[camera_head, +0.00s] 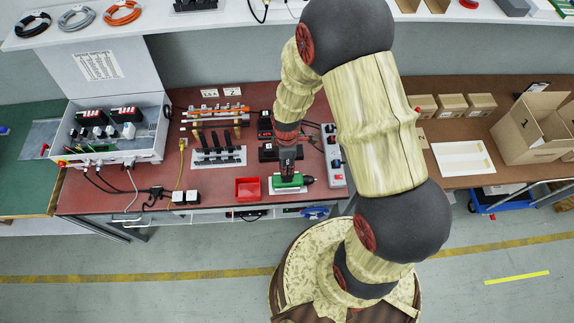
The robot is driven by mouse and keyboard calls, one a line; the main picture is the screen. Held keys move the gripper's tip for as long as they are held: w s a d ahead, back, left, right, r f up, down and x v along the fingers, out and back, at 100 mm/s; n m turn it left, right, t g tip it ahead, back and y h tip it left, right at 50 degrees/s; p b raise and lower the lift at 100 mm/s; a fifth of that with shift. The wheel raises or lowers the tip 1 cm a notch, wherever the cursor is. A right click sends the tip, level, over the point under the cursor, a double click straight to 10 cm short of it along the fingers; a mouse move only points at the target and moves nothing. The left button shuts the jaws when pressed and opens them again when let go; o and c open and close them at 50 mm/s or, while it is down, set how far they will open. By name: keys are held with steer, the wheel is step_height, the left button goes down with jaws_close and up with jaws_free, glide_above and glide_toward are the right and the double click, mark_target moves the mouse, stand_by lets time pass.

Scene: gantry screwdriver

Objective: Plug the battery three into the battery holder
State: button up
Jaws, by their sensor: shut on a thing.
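My gripper (288,168) points down over the front of the reddish-brown bench. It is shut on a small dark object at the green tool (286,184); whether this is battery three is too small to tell. The green tool lies on a pale plate, with a dark nose at its right end. Black blocks with red marks (265,125) stand behind and left of my gripper, partly hidden by my arm. A dark block (268,153) lies just left of the gripper. I cannot tell which block is the battery holder, and no battery number is legible.
A red bin (248,189) stands left of the green tool. A rack of dark tools (218,150) is further left, beside an open grey case (112,130). A white strip with switches (333,155) is close on the right. Cardboard boxes (452,105) stand on the right bench.

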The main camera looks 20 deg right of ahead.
steer(key=shift+r, duration=0.15)
steer(key=shift+r+p, duration=2.25)
steer(key=shift+r, duration=0.85)
